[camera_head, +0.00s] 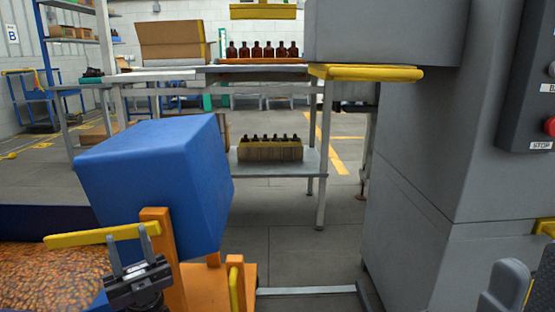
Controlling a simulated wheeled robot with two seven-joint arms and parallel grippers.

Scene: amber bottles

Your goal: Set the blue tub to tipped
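The blue tub (150,180) is at the left, held tilted above an orange stand (205,285); its opening is not visible. A yellow bar (85,237) reaches left from the orange upright (160,245) in front of the tub. My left gripper (130,248) is at the bottom left, its two grey fingers pointing up and spread apart. The fingertips overlap the yellow bar in the picture; I cannot tell whether they touch it. Nothing is held between them.
A dark-walled bin (45,222) of amber-brown pieces is below left of the tub. A table (260,68) behind carries amber bottles (262,51); a crate of bottles (270,149) sits on its lower shelf. A large grey machine (415,210) blocks the right. Floor between is clear.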

